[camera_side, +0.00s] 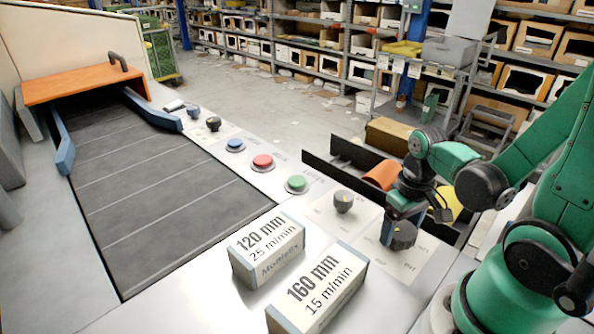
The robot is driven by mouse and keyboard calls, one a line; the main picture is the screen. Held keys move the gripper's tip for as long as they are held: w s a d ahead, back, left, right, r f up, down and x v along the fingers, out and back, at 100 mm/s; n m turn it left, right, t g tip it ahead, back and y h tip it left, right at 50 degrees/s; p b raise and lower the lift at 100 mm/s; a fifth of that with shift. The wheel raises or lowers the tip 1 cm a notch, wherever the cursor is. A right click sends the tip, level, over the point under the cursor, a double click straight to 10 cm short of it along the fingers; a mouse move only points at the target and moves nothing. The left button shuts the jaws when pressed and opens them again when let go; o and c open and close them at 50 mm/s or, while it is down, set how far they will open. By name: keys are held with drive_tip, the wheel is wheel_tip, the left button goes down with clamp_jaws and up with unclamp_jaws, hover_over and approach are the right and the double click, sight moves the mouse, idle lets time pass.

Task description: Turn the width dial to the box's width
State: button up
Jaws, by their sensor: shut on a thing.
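My gripper (396,229) points down at the right end of the control panel and is shut on a dark round dial (405,236). Its fingers hide part of this dial and its scale. A second, grey dial (343,201) stands free on a pale plate to the left. The lettering beside both dials is too small to read, so I cannot tell which is the width dial. A box marked 120 mm, 25 m/min (267,251) lies on the panel's near side. Another box, marked 160 mm, 15 m/min (317,289), lies to its right and nearer.
Blue (235,145), red (262,162) and green (297,184) buttons line the panel beside the dark conveyor belt (165,190). An orange cover (85,82) spans the belt's far end. A dark-walled bin (340,168) with an orange piece stands behind my gripper.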

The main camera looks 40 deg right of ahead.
drive_tip(key=n, duration=0.4)
drive_tip(key=shift+n, duration=0.3)
drive_tip(key=n, duration=0.4)
drive_tip(key=shift+n, duration=0.3)
drive_tip(key=n, duration=0.4)
drive_tip(key=shift+n, duration=0.3)
drive_tip(key=n, duration=1)
drive_tip(key=shift+n, duration=0.4)
drive_tip(key=n, duration=0.5)
drive_tip(key=shift+n, duration=0.3)
